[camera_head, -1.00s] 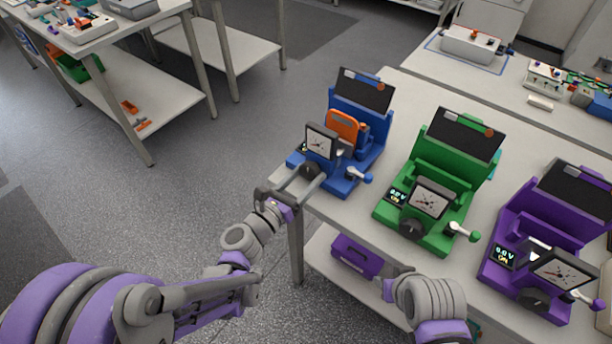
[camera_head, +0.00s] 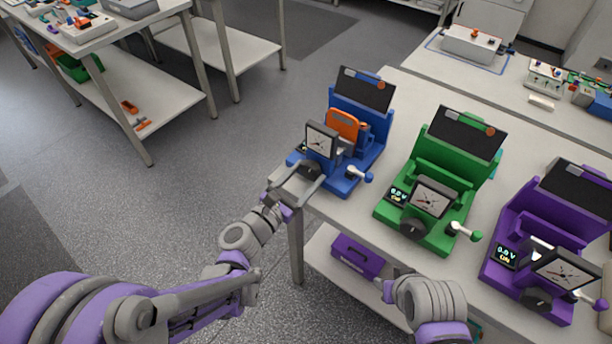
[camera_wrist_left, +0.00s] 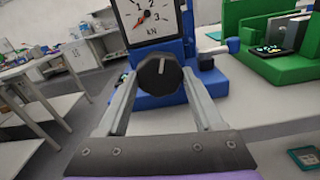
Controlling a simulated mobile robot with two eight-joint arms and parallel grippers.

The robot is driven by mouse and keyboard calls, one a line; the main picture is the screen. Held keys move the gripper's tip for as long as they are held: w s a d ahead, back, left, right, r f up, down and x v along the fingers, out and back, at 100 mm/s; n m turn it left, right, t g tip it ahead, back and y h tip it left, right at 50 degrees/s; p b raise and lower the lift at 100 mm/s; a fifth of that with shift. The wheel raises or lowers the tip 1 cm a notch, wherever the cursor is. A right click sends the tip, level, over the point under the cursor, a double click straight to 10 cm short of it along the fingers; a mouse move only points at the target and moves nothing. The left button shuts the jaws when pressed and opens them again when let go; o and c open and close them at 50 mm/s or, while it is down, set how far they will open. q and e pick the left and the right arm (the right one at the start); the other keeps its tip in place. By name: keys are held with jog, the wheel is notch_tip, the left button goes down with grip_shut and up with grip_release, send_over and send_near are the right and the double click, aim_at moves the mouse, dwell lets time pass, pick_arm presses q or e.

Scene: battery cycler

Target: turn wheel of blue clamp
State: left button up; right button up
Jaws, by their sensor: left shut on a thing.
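The blue clamp (camera_head: 345,180) stands at the left end of the table, with a square dial gauge (camera_head: 321,142) and an orange-framed piece (camera_head: 342,124) in it. Its black wheel (camera_wrist_left: 158,77) is below the gauge; in the wrist view the gauge face (camera_wrist_left: 148,18) has a red needle and kN marking. My left gripper (camera_head: 309,178) is shut on the wheel, one finger on each side. The left fingers also show in the wrist view (camera_wrist_left: 159,92). My right arm comes in at the bottom right; its fingers cannot be made out.
A green clamp (camera_head: 425,220) and a purple clamp (camera_head: 540,255) stand to the right on the same table. A purple bin (camera_head: 357,257) sits on the shelf below. Open floor lies left of the table.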

pick_arm(q)
jog(key=m, duration=0.7)
jog(key=shift+a, duration=0.1)
jog(key=m, duration=0.6)
jog(key=shift+r+m, duration=0.1)
jog(key=shift+m, duration=0.3)
jog(key=m, duration=0.7)
jog(key=shift+r, duration=0.1)
jog(key=m, duration=0.6)
jog(key=shift+r+m+p, duration=0.1)
jog(key=shift+m+p, duration=0.2)
jog(key=shift+p, duration=0.05)
jog(key=o, duration=1.4)
jog(key=shift+c, duration=0.2)
jog(key=v, duration=1)
jog(key=shift+s+a+b, duration=0.2)
jog(key=shift+s+b, duration=0.1)
